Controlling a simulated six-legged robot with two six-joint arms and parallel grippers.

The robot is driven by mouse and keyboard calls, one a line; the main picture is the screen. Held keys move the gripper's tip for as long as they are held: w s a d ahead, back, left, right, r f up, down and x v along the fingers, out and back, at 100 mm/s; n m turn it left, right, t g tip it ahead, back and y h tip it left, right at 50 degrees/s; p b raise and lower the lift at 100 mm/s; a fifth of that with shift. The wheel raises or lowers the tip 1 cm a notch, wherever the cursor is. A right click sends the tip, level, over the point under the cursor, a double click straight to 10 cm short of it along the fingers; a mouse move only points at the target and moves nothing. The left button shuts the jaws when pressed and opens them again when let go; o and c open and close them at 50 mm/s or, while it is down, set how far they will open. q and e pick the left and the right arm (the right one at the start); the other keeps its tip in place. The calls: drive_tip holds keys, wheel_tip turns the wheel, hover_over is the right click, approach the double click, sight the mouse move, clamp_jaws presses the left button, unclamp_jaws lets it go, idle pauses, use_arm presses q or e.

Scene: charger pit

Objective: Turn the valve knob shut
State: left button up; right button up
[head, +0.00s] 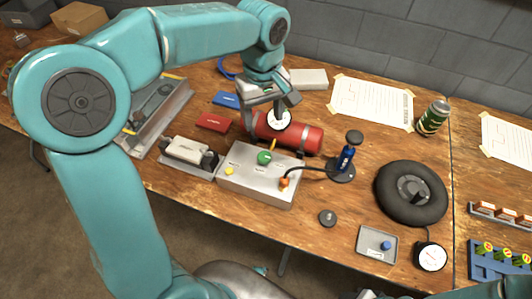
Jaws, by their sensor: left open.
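A red cylinder (304,139) lies on its side on the wooden workbench. A round white face with a dark centre (279,120) shows at its top, like a dial. My left gripper (272,110) is open just above and behind this face. The fingers and wrist hide part of the cylinder's left side; I cannot tell whether they touch anything. No valve knob stands out clearly on the cylinder; it may be hidden by my gripper. A green round knob (264,157) sits on a grey box (250,187) in front. My right gripper is out of view.
The grey box also carries a yellow button (229,171) and an orange plug (284,183) with a black cable. A blue hand pump (346,158) stands right of the cylinder, near a black tyre (384,196). A metal tray (378,243) lies in front.

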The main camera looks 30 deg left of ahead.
sight(264, 156)
use_arm(q)
drive_tip(key=f, duration=0.4)
drive_tip(key=f+b, duration=0.1)
drive_tip(key=f, duration=0.9)
drive_tip(key=shift+w+d, duration=0.1)
drive_tip(key=shift+w, duration=0.15)
drive_tip(key=shift+s+f, duration=0.2)
drive_tip(key=shift+w, duration=0.1)
drive_tip(key=c, duration=1.1)
